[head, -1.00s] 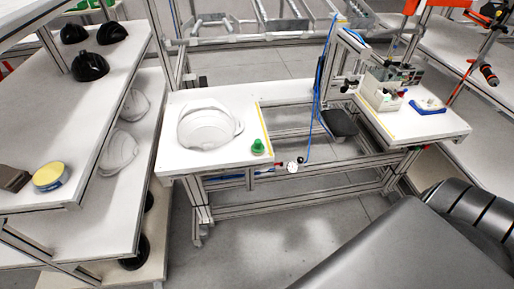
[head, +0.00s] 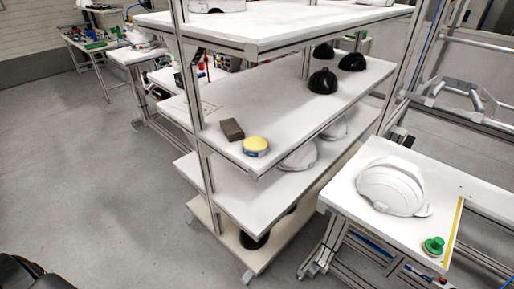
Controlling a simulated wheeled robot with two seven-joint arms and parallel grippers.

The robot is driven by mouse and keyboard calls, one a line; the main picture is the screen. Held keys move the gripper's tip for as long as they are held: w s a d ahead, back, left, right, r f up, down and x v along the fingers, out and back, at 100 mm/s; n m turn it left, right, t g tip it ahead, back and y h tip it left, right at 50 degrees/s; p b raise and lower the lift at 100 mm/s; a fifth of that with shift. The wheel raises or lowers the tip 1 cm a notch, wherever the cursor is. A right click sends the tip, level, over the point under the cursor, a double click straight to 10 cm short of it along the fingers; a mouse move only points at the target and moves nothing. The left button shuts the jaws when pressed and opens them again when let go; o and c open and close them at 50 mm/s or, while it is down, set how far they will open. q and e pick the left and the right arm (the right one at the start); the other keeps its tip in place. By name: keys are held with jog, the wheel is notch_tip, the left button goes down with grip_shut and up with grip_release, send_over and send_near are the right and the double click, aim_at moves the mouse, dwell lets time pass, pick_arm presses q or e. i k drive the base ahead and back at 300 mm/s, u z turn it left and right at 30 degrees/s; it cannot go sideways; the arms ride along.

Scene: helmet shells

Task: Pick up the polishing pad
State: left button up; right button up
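A round pad with a yellow top and a blue side band (head: 256,146), which looks like the polishing pad, lies flat near the front corner of the rack's middle shelf (head: 290,115). A dark brown block (head: 232,129) lies just left of it, with a small gap between them. Neither of my grippers is in view. Only a dark piece, likely part of my arm, shows at the bottom left corner.
Black helmet shells (head: 323,81) stand further back on the same shelf, under a higher shelf (head: 270,30). White shells sit on the shelf below. At right, a white table (head: 345,196) holds a white helmet shell (head: 392,188) and a green object (head: 433,246). Floor at left is clear.

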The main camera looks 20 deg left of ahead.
aim_at(433, 247)
jog(key=u, duration=3.25)
jog(key=k, duration=2.4)
jog(key=z, duration=0.95)
